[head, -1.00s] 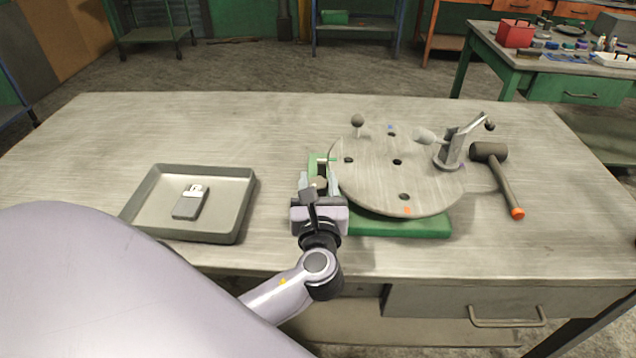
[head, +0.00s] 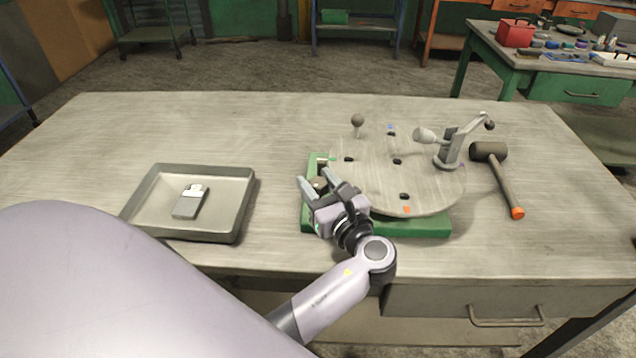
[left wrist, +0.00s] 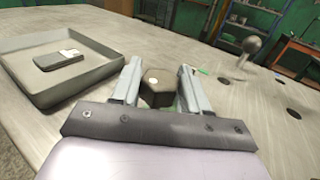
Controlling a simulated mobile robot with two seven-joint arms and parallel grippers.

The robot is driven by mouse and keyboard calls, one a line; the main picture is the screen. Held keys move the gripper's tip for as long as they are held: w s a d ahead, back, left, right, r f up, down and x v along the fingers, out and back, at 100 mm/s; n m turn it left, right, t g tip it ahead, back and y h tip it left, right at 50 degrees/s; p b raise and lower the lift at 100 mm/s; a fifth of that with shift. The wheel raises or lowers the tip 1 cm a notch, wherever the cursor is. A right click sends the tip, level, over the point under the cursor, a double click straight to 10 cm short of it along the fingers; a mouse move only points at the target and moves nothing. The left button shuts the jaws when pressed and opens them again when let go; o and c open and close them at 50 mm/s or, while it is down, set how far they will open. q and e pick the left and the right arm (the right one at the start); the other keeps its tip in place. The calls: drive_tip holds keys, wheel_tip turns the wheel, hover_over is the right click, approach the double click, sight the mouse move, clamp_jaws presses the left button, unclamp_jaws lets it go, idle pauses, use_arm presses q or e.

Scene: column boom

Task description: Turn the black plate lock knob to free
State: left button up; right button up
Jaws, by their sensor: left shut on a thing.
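The black lock knob (head: 319,184) sits on the left end of the green base (head: 420,226), beside the round plate (head: 372,178). My left gripper (head: 317,181) is shut on the knob, one finger on each side, and is turned so its fingers point up and left. In the left wrist view the dark, angular knob (left wrist: 157,92) with a pale dot on it shows between the two fingers (left wrist: 159,72). The gripper hides part of the knob and base in the head view. My right gripper is not in view.
A grey tray (head: 247,207) holding a small grey-and-white block (head: 190,201) lies to the left. A clamp (head: 450,150) and a ball-topped post (head: 357,121) stand on the plate. A mallet (head: 503,178) lies at right. The table's back left is clear.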

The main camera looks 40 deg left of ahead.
use_arm(q)
drive_tip(key=o, duration=0.9)
drive_tip(key=shift+o, duration=0.2)
drive_tip(key=shift+t, duration=0.3)
